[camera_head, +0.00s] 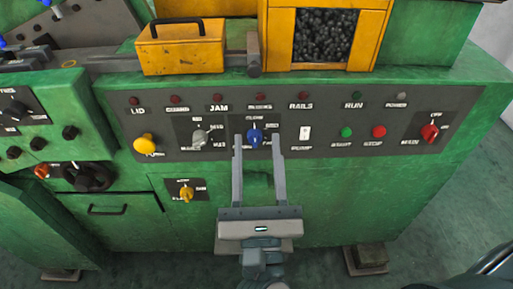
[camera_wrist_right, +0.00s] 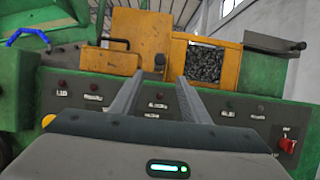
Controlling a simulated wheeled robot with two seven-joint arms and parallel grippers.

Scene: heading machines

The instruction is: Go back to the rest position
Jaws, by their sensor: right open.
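My right gripper (camera_head: 259,150) is open in front of the green machine's control panel (camera_head: 350,150). Its two fingers stand apart on either side of a blue knob (camera_head: 255,136) in the head view. Whether they touch the knob cannot be told. In the right wrist view the open fingers (camera_wrist_right: 160,85) point at the machine, and the blue knob does not show. Nothing is seen held between them. My left gripper is not in view.
A yellow lidded box (camera_head: 182,50) and a hopper of dark pieces (camera_head: 325,36) sit above the panel. A yellow knob (camera_head: 145,144), a white switch (camera_head: 305,132), a green button (camera_head: 346,132) and a red main knob (camera_head: 430,132) flank the gripper. Floor shows at right.

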